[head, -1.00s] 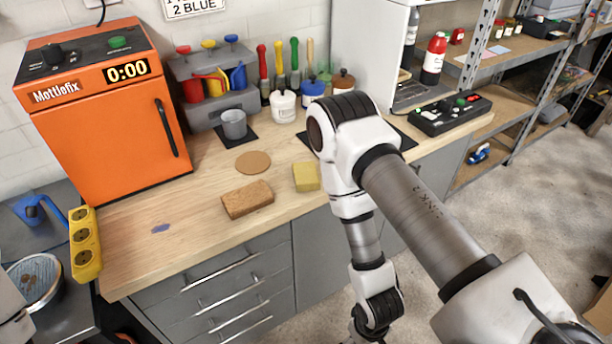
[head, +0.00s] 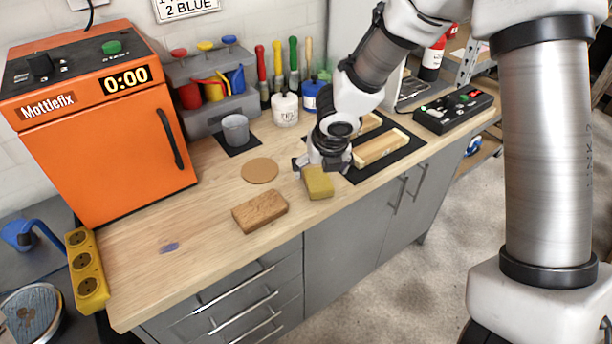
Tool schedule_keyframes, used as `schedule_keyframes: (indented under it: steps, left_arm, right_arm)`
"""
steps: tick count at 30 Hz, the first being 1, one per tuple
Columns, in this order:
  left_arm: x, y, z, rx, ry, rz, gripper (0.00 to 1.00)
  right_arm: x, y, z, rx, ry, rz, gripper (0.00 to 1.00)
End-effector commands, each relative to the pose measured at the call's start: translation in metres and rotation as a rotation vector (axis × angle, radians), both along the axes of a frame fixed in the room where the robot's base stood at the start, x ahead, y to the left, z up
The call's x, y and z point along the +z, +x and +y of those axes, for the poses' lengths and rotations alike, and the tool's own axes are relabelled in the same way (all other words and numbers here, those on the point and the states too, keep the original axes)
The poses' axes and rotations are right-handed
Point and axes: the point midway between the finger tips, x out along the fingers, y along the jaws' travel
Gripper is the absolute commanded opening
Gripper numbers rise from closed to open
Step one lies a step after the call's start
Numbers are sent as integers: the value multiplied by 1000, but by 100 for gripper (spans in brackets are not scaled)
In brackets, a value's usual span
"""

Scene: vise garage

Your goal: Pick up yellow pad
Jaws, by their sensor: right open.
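The yellow pad (head: 319,184) lies on the wooden worktop (head: 215,210), near its front edge. My right gripper (head: 324,166) is just above and behind the pad, pointing down, with its fingers apart. The gripper hides the pad's far edge, and I cannot tell whether a finger touches the pad. My left gripper is not in view.
A brown block (head: 260,211) lies left of the pad, with a round cork mat (head: 259,171) behind it. A grey cup (head: 236,130) stands farther back. Wooden trays (head: 380,148) on a black mat lie to the right. An orange oven (head: 98,125) fills the left.

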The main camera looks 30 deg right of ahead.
Motion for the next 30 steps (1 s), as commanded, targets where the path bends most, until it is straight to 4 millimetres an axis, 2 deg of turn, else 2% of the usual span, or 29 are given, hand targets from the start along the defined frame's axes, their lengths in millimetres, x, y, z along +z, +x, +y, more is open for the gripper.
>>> schedule_keyframes:
  steps: [2, 15, 23, 26, 27, 28, 30]
  left_arm:
    - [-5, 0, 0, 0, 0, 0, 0]
    - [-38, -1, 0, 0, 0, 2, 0]
    - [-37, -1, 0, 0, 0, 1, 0]
    - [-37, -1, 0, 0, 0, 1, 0]
    - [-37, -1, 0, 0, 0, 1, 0]
    - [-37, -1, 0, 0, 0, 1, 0]
    - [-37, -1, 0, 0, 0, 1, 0]
  right_arm:
    - [2, 6, -5, 44, -36, -13, 92]
    - [-64, 24, -15, 45, -35, -10, 92]
    - [-66, 26, -16, 44, -34, -11, 92]
    - [-66, 26, -16, 44, -34, -11, 60]
    - [-66, 26, -16, 44, -34, -11, 46]
    - [-66, 26, -16, 43, -34, -11, 38]
    - [-66, 26, -16, 43, -33, -10, 38]
